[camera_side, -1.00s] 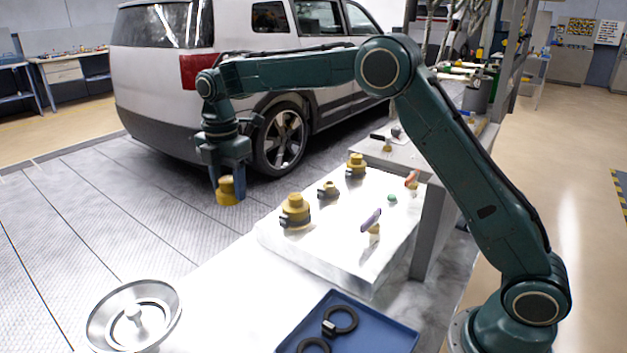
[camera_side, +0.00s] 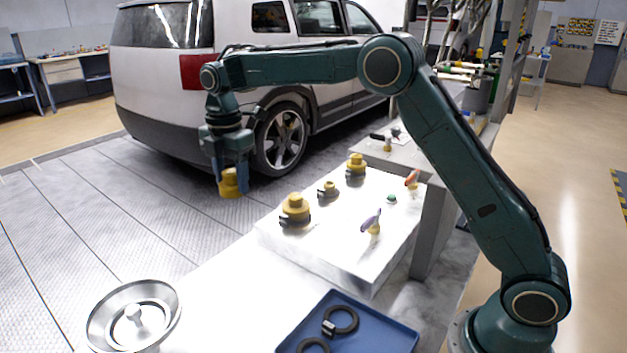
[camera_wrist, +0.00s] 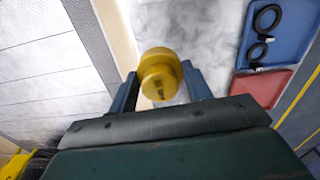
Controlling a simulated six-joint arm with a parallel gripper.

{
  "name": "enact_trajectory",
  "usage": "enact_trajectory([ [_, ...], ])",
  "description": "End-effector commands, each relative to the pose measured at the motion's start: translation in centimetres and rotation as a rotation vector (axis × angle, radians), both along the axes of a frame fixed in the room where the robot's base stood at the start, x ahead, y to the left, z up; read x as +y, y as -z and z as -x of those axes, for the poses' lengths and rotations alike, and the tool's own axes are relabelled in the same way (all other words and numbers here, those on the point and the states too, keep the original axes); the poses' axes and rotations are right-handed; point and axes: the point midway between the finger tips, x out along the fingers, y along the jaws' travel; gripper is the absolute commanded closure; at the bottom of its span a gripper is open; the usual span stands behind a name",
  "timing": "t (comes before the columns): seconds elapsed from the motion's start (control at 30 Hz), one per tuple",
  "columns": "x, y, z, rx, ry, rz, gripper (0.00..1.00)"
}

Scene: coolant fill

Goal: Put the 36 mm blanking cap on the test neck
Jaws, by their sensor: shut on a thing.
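My gripper (camera_side: 230,180) is shut on a yellow stepped cap (camera_side: 230,185) and holds it in the air, left of the pale raised block. In the wrist view the cap (camera_wrist: 160,75) sits between the two blue fingers, with small dark lettering I cannot read for certain. Three yellow-topped fittings with dark parts stand on the block: a large one (camera_side: 295,208) at the front, a small one (camera_side: 328,188) in the middle and another (camera_side: 356,166) at the back. I cannot tell which thing is the test neck.
On the block (camera_side: 320,258) also stand a purple-handled fitting (camera_side: 371,221), a red-handled one (camera_side: 412,179) and a green knob (camera_side: 392,198). A blue tray (camera_side: 375,335) with black rings lies at the front. A round metal dish (camera_side: 100,325) is at front left. A car (camera_side: 150,65) stands behind.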

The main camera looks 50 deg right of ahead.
Motion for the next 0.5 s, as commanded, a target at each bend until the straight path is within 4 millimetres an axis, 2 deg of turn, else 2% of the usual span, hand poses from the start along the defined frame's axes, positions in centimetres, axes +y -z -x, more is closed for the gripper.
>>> enact_trajectory([
  [0.17, -3.5, 0.3, -0.3, 0.001, 0.067, 0.000, 0.73],
  [0.27, -6.2, 0.6, -0.5, 0.000, 0.120, 0.000, 0.73],
  [0.5, -14.4, 1.4, 0.0, 0.000, 0.279, 0.000, 0.73],
])
